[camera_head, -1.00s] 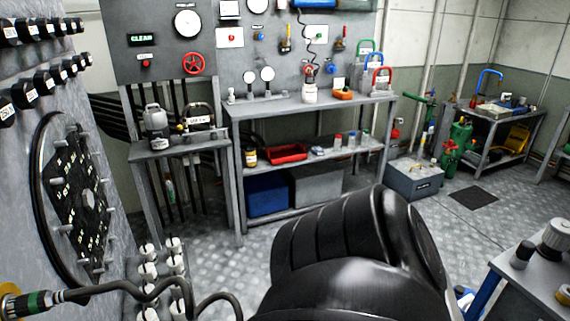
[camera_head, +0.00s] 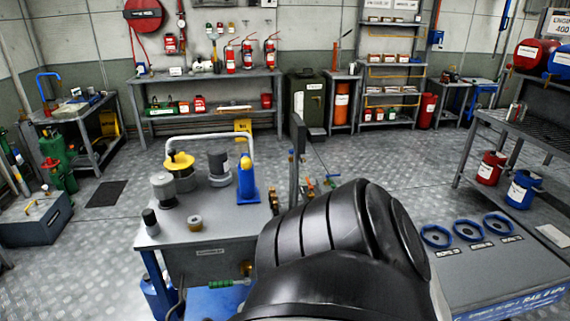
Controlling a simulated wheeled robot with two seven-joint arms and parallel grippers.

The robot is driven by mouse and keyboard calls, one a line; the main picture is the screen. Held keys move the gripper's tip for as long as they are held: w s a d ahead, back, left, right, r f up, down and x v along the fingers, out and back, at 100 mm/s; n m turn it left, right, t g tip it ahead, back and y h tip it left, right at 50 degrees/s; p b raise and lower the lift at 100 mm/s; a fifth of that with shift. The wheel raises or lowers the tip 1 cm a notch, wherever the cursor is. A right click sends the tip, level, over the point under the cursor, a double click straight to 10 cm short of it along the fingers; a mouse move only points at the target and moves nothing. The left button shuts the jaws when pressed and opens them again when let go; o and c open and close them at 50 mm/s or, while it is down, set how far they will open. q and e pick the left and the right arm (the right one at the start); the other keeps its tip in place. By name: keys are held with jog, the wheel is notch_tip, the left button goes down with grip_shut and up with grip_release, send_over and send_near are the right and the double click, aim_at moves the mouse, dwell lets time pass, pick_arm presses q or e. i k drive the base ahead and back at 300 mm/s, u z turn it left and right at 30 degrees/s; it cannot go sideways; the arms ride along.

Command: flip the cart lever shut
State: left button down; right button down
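A cart (camera_head: 225,228) with a grey top and blue legs stands just ahead, left of centre. A green-handled lever (camera_head: 228,283) with a brass-coloured fitting at its right end shows low on the cart's front side. It lies roughly level. I cannot tell whether it is open or shut. A black part of my own arm fills the lower middle and covers the area right of the lever. Neither gripper shows.
The cart top carries a yellow-capped canister (camera_head: 181,170), a blue bottle-like part (camera_head: 247,183) and a curved pale rail. A grey block (camera_head: 36,218) stands at left. A panel with blue handwheels (camera_head: 468,230) is at right. Open floor lies behind the cart.

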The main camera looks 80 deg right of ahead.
aim_at(228, 283)
jog(key=z, duration=1.6)
jog(key=k, duration=0.8)
jog(key=z, duration=0.7)
jog(key=i, duration=0.95)
jog(key=u, duration=0.1)
